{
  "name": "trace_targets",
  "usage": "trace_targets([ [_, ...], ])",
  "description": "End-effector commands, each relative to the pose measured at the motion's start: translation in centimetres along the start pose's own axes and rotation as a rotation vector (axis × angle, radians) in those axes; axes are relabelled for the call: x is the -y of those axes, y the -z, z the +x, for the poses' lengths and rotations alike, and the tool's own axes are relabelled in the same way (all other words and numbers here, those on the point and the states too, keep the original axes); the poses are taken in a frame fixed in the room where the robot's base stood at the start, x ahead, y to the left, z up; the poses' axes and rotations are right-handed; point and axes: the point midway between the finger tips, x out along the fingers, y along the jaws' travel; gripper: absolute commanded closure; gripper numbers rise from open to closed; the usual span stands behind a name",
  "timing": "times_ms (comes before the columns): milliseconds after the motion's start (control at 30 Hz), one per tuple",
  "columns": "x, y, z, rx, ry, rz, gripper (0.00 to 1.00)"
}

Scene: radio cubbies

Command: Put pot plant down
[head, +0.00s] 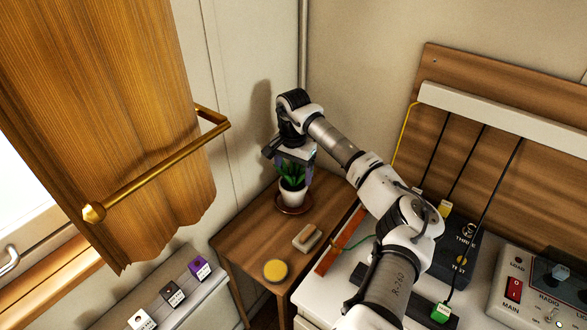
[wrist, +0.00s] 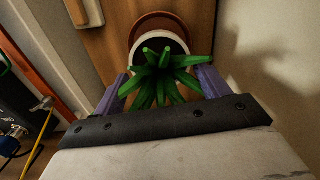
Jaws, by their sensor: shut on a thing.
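The pot plant (head: 292,191) has green spiky leaves in a white pot and appears upright at the back of a small wooden table (head: 250,226). It also shows in the wrist view (wrist: 165,72), where the leaves fill the space between the two purple fingers. A brown round saucer (head: 294,208) lies under or just below the pot; I cannot tell whether the pot touches it. My gripper (head: 294,157) points down from above and is shut on the pot plant. In the wrist view the saucer's rim (wrist: 158,17) shows beyond the pot, not centred on it.
On the same table are a yellow round object (head: 276,270) and a small beige block (head: 308,238). A curtain (head: 110,110) on a brass rail hangs at left. A white bench with a radio (head: 545,290) and cabled boxes stands at right. The table's left part is clear.

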Motion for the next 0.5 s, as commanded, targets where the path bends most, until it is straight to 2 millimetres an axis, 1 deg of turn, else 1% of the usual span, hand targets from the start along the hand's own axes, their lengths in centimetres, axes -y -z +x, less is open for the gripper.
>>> trace_targets([
  [233,0.0,0.07,0.03,-0.003,0.002,0.0,0.88],
  [367,-0.01,0.07,0.47,-0.003,0.001,0.0,0.88],
  [400,-0.01,0.04,0.41,-0.001,0.0,0.0,0.2],
  [500,-0.02,0.04,0.39,-0.001,0.0,0.0,0.07],
])
